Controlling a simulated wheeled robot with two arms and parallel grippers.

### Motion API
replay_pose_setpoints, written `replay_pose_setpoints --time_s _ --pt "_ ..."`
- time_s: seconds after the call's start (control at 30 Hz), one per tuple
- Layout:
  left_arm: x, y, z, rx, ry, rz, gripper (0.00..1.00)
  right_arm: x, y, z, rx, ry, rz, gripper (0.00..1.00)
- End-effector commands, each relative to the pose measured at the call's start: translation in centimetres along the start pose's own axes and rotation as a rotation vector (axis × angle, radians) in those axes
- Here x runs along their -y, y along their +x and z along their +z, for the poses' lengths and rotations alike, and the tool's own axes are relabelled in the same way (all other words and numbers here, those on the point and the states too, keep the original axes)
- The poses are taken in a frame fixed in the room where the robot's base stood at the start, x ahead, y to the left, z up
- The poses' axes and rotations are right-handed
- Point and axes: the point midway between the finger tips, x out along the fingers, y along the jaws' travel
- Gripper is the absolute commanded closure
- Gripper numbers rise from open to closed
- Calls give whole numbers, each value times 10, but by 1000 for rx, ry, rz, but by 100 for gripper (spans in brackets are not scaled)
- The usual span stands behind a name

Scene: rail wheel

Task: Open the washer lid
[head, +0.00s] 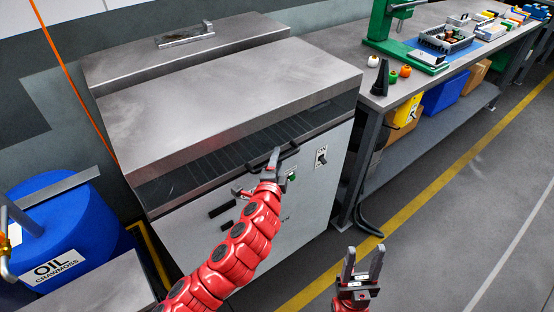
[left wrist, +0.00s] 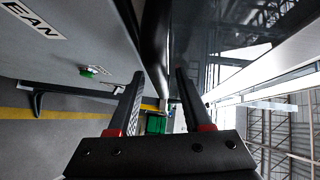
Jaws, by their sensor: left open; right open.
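The washer (head: 310,210) is a large grey metal cabinet. Its lid (head: 220,90) has a brushed metal top and a dark ribbed front strip, and appears down. A dark bar handle (head: 285,155) runs along the lower front edge. My left gripper (head: 262,172) is at this handle, with its fingers open. In the left wrist view the dark handle (left wrist: 157,45) shows between the fingers of my left gripper (left wrist: 160,95); I cannot tell whether they touch it. My right gripper (head: 362,262) is open and empty, low in front of the washer's right side.
A blue oil drum (head: 50,210) stands left of the washer. A workbench (head: 345,45) with a green press (head: 385,40) and small parts stands to the right. A switch (head: 321,156) and a green button (head: 292,176) are on the washer's front. The floor at right is clear.

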Motion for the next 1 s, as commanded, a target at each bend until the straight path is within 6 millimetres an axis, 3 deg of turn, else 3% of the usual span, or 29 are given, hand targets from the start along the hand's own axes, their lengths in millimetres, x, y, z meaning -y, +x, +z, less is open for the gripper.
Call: replay_pose_setpoints --time_s 0.33,0.6,1.0 --pt "0 3 0 -1 0 -1 52 0 0 0 0 0 0 50" --pt "0 2 0 -1 0 -1 100 0 0 0 0 0 0 50" --pt "-1 2 0 -1 -1 1 100 0 0 0 0 0 0 50"
